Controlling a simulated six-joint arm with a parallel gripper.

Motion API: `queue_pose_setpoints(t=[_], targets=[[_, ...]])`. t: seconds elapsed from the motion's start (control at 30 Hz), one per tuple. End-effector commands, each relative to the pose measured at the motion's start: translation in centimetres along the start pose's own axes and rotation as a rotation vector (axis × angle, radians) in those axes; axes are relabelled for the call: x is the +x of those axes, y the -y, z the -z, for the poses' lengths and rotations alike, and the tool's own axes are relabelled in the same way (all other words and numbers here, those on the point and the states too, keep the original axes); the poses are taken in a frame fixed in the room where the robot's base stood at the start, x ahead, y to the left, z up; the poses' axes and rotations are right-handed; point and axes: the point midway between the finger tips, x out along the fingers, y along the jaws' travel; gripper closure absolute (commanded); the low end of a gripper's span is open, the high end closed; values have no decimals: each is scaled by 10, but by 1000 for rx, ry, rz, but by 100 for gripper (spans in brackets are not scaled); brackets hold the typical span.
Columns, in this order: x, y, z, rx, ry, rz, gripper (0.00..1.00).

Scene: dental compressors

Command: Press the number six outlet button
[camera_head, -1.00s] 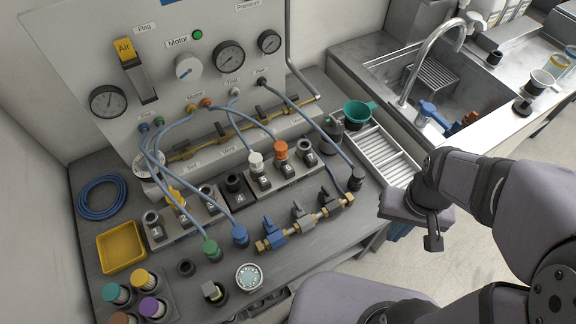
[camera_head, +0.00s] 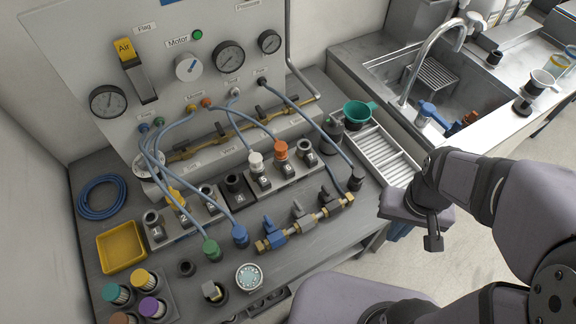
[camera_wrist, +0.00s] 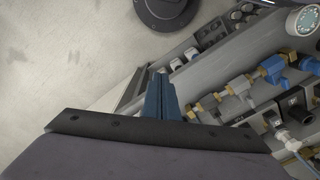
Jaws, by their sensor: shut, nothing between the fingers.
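The row of numbered outlets runs along the bench. The outlet with an orange plug (camera_head: 281,150) stands second from the right, and its small number plate (camera_head: 287,170) seems to read six, though the digit is tiny. A hose runs to its plug. My gripper (camera_head: 433,243) hangs to the right of the bench, past the valve row and well apart from the outlets. In the wrist view its blue fingers (camera_wrist: 160,98) are together and empty, with the bench edge beyond them. I cannot make out the number six outlet in the wrist view.
Brass pipe with blue and grey valves (camera_head: 299,221) lies between my gripper and the outlets. A white-slatted tray (camera_head: 385,155), a green funnel (camera_head: 357,110) and a sink (camera_head: 440,85) stand behind. Hoses cross above the outlets. Floor at right is clear.

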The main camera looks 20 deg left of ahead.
Motion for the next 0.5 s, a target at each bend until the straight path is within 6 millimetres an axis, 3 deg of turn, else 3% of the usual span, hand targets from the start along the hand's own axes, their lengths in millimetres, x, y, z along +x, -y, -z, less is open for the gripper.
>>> queue_pose_setpoints(t=[0.33,0.5], targets=[[-2,2,0,-11,0,0,100],[-9,16,-5,-74,26,-1,100]])
